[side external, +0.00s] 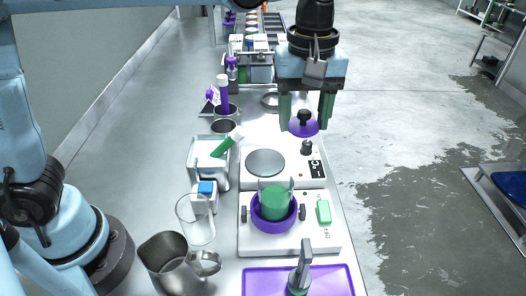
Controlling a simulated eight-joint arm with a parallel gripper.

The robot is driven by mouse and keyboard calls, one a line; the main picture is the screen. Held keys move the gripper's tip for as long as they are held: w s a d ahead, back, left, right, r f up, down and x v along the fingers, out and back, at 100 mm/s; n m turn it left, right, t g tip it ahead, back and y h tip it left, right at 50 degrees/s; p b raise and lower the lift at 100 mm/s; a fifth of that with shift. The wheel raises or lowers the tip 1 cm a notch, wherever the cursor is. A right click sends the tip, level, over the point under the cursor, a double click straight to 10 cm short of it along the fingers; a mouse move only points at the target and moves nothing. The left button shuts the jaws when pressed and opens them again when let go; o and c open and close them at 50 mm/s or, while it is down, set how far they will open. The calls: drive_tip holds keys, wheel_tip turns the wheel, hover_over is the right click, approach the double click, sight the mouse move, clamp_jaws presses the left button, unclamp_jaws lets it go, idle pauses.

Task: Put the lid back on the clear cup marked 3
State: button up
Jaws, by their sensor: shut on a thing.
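My gripper (306,112) hangs over the back right of the bench, its two green-tipped fingers on either side of a purple lid (297,129) with a black knob. It is shut on this lid, which looks level. A clear cup (196,222) stands open at the front left, apart from the gripper; I cannot read a 3 on it. A purple pot (262,222) with a green thing inside sits on the front white unit.
A steel jug (172,262) stands front left, a purple tray (262,284) at the front. A steel container (197,165) with a green-and-white tube stands mid left. Two white units (249,238) fill the middle; bottles and racks stand behind.

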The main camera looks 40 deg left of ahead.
drive_tip(key=s, duration=0.7)
drive_tip(key=shift+s+d+f, duration=0.1)
drive_tip(key=shift+d+f, duration=0.05)
drive_tip(key=shift+f, duration=1.25)
drive_tip(key=shift+d+f, duration=0.15)
drive_tip(key=shift+f, duration=1.25)
drive_tip(key=shift+f, duration=0.15)
drive_tip(key=o, duration=1.4)
drive_tip(key=shift+c, duration=0.2)
wheel_tip(320, 180, up, 7)
idle(0.3)
